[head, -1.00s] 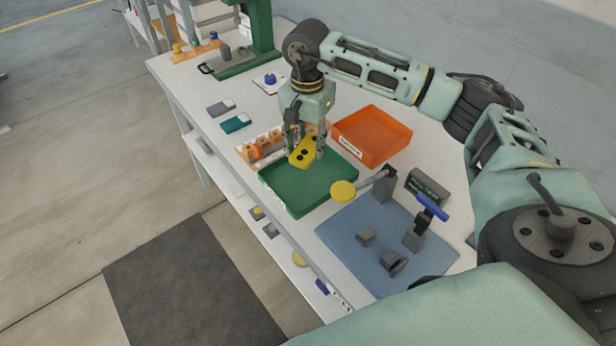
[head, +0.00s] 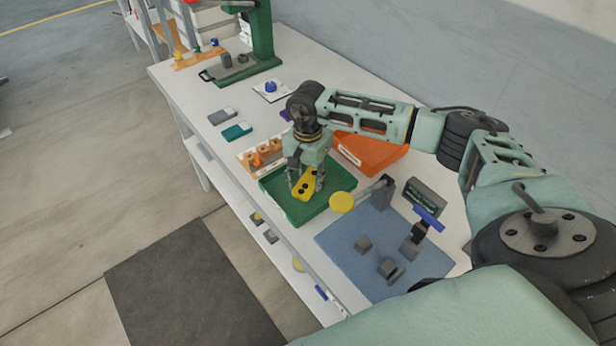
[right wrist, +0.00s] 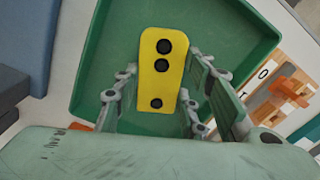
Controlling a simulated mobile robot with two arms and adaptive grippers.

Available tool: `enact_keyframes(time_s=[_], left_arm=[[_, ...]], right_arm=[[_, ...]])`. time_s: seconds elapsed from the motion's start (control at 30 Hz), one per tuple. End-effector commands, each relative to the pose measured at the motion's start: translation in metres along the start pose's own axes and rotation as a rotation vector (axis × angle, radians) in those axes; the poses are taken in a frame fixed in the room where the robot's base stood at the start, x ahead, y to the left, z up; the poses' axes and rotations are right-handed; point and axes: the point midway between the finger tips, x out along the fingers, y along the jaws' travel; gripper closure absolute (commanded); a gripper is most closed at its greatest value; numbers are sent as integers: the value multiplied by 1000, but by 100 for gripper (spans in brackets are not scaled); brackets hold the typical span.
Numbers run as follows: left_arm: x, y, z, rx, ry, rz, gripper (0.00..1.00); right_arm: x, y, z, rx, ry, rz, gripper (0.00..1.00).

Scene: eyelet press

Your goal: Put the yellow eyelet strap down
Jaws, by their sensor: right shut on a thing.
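The yellow eyelet strap (head: 309,186) has dark round holes and is held between the fingers of my right gripper (head: 305,190). In the head view it is over the green tray (head: 338,183). The right wrist view shows the strap (right wrist: 160,84) between the fingers of the right gripper (right wrist: 158,105), with the green tray floor (right wrist: 215,30) behind it. I cannot tell whether the strap touches the tray floor. My left gripper is not in view.
An orange bin (head: 372,155) stands just behind the tray. An orange-and-white block rack (head: 262,156) is at its left. A green press (head: 262,40) stands at the far end.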

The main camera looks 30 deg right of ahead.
Motion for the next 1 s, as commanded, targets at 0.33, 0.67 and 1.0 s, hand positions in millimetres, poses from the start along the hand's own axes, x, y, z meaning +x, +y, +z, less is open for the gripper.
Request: enact_keyframes(time_s=[0.33, 0.67, 1.0], left_arm=[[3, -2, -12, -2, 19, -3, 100], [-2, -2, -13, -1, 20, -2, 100], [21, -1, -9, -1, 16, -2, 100]], right_arm=[[2, 0, 0, 0, 0, 1, 43], [-2, 0, 0, 0, 0, 0, 43], [-60, -1, -1, 0, 3, -5, 43]])
